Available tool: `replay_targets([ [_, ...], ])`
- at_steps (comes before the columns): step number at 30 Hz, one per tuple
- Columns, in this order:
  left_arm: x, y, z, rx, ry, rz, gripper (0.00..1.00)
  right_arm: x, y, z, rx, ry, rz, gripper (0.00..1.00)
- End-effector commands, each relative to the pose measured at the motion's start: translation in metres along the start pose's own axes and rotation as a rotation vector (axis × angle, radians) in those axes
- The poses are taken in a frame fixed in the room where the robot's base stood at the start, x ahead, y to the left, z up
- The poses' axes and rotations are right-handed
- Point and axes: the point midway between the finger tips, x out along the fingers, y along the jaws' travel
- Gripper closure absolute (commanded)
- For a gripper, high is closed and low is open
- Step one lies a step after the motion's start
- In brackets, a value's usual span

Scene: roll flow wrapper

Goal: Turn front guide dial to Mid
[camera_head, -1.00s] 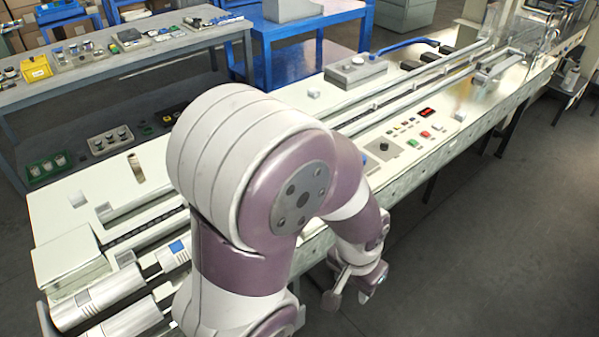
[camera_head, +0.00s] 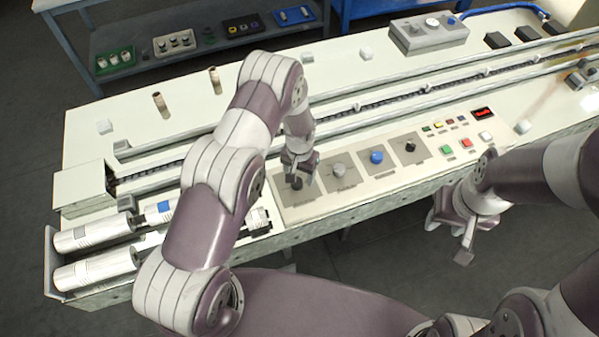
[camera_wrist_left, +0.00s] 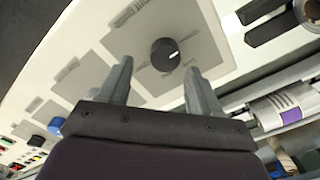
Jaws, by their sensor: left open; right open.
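A black dial (camera_wrist_left: 164,54) with a white pointer mark sits on a grey plate. In the left wrist view it appears between and just ahead of the fingertips of my open left gripper (camera_wrist_left: 156,68); whether they touch it is unclear. The mark points toward the upper right there. In the head view my left gripper (camera_head: 299,165) is over this leftmost dial (camera_head: 295,183) of the panel row, partly hiding it. The plate lettering is too small to read, so I cannot tell which dial is the front guide. My right gripper (camera_head: 462,238) is open, off the panel's front edge.
To the right of that dial are a grey dial (camera_head: 338,170), a blue dial (camera_head: 376,157) and another black dial (camera_head: 409,146). Printed rolls (camera_head: 95,235) lie left; guide rails run behind.

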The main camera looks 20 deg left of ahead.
Motion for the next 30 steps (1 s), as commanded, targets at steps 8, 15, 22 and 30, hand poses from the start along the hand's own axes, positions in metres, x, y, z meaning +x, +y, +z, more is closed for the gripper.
replay_targets([
  [8,0.025,0.0,0.0,0.0,0.0,0.0,0.36,-0.008,0.0,0.0,0.0,-0.001,0.0,0.57],
  [15,0.026,0.0,0.0,0.0,0.001,0.0,0.36,-0.007,0.0,-0.001,0.0,0.0,0.0,0.57],
  [22,0.026,0.0,0.0,0.0,0.001,0.0,0.91,-0.007,0.0,-0.001,0.0,0.0,0.0,0.57],
  [30,0.025,0.0,0.001,0.0,-0.002,0.0,0.91,-0.008,0.0,-0.001,0.0,0.0,0.0,0.57],
])
